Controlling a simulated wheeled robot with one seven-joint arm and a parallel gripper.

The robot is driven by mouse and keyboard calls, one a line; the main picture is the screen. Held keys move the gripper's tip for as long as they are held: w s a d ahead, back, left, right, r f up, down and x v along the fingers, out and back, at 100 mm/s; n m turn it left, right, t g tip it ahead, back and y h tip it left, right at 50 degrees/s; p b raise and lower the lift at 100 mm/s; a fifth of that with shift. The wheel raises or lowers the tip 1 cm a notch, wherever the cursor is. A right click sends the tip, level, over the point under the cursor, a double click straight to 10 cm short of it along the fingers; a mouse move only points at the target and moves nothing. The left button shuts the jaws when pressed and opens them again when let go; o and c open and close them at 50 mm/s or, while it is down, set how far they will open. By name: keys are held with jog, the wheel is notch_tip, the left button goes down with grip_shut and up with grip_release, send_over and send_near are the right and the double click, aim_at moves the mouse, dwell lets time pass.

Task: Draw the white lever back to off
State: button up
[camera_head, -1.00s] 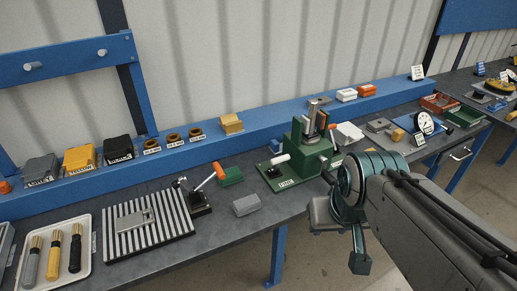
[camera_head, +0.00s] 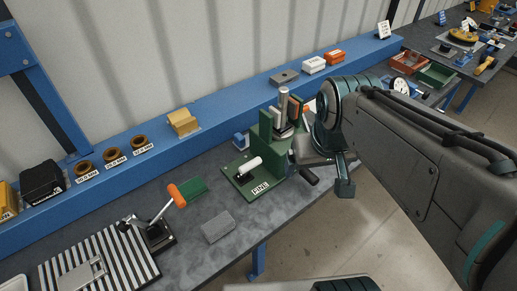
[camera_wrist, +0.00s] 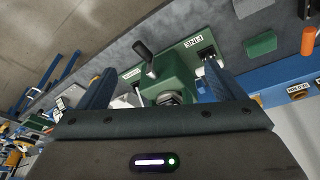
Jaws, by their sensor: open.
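The white lever (camera_head: 249,165) rises at a slant from a small black mount on the left part of the green fixture (camera_head: 266,145), above a label reading "FINE" (camera_head: 260,187). The fixture carries upright green blocks and a metal post. A black handle (camera_head: 308,175) sticks out at its right front; it also shows in the wrist view (camera_wrist: 144,52). My gripper (camera_wrist: 158,70) is open and empty, its two blue fingers apart over the fixture.
An orange-tipped lever (camera_head: 176,195), a green block (camera_head: 195,190) and a grey block (camera_head: 218,227) lie left of the fixture. A striped plate (camera_head: 120,255) is at front left. A blue rail (camera_head: 230,105) with bushings and blocks runs behind. Bare bench lies before the fixture.

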jog(key=w+a+f+n+g+b, duration=0.1)
jog(key=w+a+n+g+b, duration=0.15)
jog(key=w+a, duration=0.6)
jog(key=n+b, duration=0.2)
jog(key=n, duration=0.1)
send_near(250, 162)
jog(key=shift+g, duration=0.45)
jog(key=f, duration=0.3)
jog(key=f+p, duration=0.1)
jog(key=f, duration=0.6)
jog(key=shift+w+d+f, duration=0.1)
jog(key=shift+w+f, duration=0.05)
jog(key=shift+w, duration=0.15)
